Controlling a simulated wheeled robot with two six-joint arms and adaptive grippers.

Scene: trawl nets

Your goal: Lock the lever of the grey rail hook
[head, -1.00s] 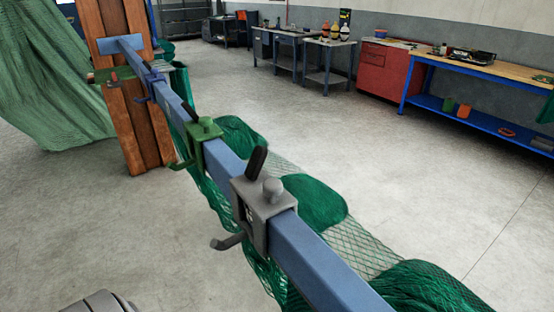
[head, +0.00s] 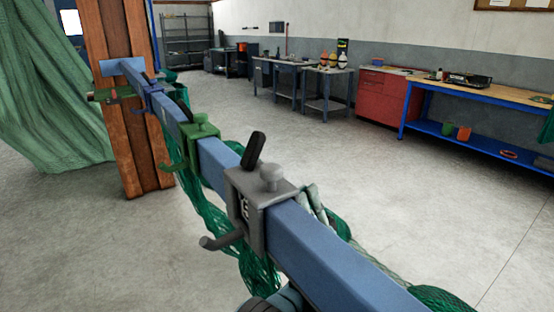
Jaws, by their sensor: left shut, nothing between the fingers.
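The grey rail hook (head: 262,205) sits clamped over the blue rail (head: 330,255) in the middle of the head view. Its black lever (head: 253,150) stands up behind the top plate, leaning a little right. A round grey knob is on top, and a hook arm sticks out at lower left. My left arm shows at the bottom, passing below the rail. My right gripper is not in view.
A green hook (head: 201,133) and a blue hook (head: 152,94) sit farther along the rail, towards a wooden post (head: 128,120). Green netting (head: 205,200) hangs below and behind the rail. Workbenches and a red cabinet (head: 378,97) stand far off; the floor between is clear.

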